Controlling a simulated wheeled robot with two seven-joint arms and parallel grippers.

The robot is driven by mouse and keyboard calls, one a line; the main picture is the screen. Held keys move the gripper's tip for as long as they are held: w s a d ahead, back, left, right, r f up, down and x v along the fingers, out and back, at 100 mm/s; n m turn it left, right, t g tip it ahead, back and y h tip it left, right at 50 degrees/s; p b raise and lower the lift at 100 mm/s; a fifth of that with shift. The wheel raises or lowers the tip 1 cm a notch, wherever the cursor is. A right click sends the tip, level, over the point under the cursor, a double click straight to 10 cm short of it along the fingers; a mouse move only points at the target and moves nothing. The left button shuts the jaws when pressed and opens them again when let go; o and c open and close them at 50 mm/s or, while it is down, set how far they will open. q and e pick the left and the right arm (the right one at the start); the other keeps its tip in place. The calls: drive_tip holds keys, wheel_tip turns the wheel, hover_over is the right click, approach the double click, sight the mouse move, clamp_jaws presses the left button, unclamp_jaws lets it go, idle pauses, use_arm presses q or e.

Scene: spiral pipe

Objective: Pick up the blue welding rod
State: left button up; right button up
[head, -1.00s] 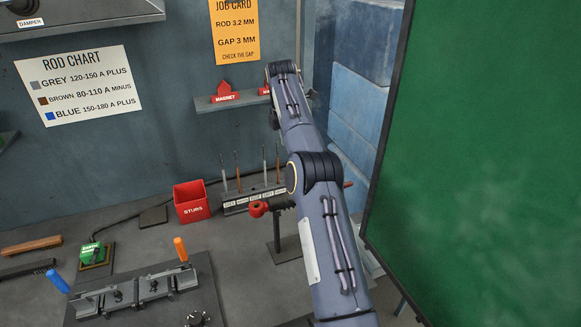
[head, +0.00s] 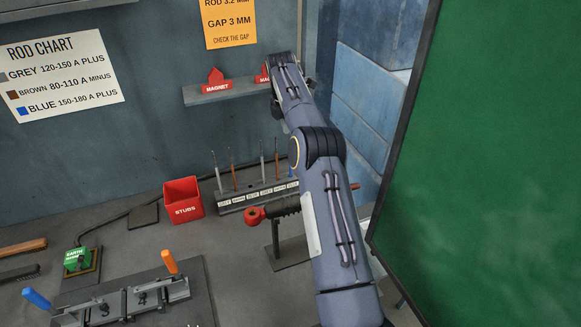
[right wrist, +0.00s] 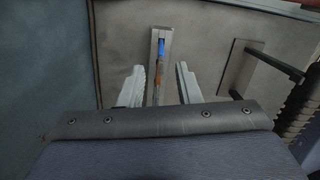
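In the right wrist view the rod rack (right wrist: 154,38) runs away from me as a narrow strip seen from above. A blue mark (right wrist: 162,46), seemingly the blue rod, shows on it beyond my fingertips, with a brown rod (right wrist: 158,77) nearer. My right gripper (right wrist: 160,68) is open, its two pale fingers apart with the line of rods between them; I see no contact. In the head view the rack (head: 228,204) stands on the bench with grey and brown rods upright. My left gripper is out of view.
A red stubs box (head: 184,200) stands left of the rack. A holder with a red end (head: 256,216) rests on a stand (head: 290,252) in front of it. A magnet shelf (head: 208,96) is on the wall. A green curtain (head: 490,150) closes the right side.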

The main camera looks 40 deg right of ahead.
drive_tip(key=f, duration=0.4)
drive_tip(key=shift+d+f, duration=0.3)
drive_tip(key=shift+f, duration=0.05)
drive_tip(key=shift+c, duration=0.2)
clamp_jaws()
